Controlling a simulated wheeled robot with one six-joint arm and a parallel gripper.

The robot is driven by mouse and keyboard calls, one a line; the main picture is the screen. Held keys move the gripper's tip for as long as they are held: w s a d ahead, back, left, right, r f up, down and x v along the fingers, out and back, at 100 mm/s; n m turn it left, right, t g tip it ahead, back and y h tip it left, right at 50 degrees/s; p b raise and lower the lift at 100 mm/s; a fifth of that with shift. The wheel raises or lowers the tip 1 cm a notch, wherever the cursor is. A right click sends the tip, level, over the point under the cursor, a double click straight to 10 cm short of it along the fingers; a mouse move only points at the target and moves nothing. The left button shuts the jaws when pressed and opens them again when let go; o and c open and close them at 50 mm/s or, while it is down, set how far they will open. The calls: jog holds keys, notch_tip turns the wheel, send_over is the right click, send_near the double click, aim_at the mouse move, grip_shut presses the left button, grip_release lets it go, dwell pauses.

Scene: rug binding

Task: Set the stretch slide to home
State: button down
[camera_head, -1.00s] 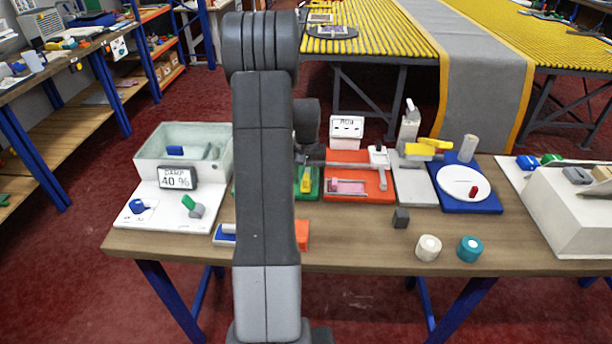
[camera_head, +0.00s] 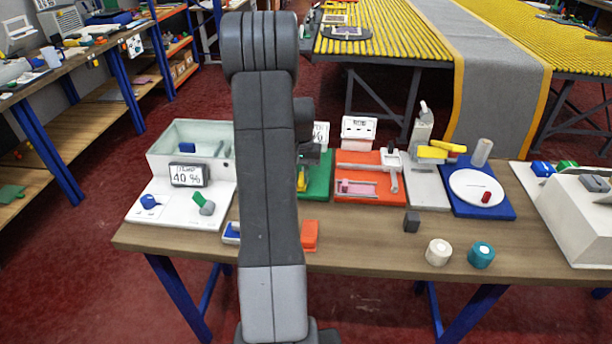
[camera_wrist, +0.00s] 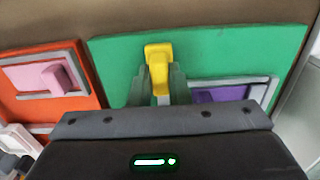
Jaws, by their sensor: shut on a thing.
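A green board (camera_head: 320,172) lies on the table, partly hidden behind my arm in the head view. It carries a yellow slide handle (camera_wrist: 158,56), also seen in the head view (camera_head: 301,181), and a grey frame with a purple inset (camera_wrist: 222,94). In the wrist view my gripper (camera_wrist: 157,84) has one finger on each side of the yellow handle and is shut on it. No lettering tells which part is the stretch slide. The home mark cannot be made out.
An orange board (camera_head: 370,192) with a pink slide (camera_head: 357,188) lies right of the green board. A blue board with a white plate (camera_head: 466,184) is further right. A clear-walled bin (camera_head: 188,146) stands left. Two rolls (camera_head: 438,252) and a dark block (camera_head: 412,222) lie in front.

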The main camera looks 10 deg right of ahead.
jog(key=c, duration=1.4)
grip_release()
jog(key=shift+w+a, duration=0.15)
jog(key=shift+a, duration=0.15)
jog(key=shift+o, duration=0.2)
jog(key=shift+d+r, duration=0.1)
notch_tip(320, 180, up, 14)
jog(key=b, duration=0.1)
notch_tip(320, 180, down, 14)
jog(key=shift+f+p, duration=0.1)
jog(key=shift+p, duration=0.4)
jog(key=shift+s+d, duration=0.2)
jog(key=shift+d, duration=0.35)
jog(key=shift+s, duration=0.1)
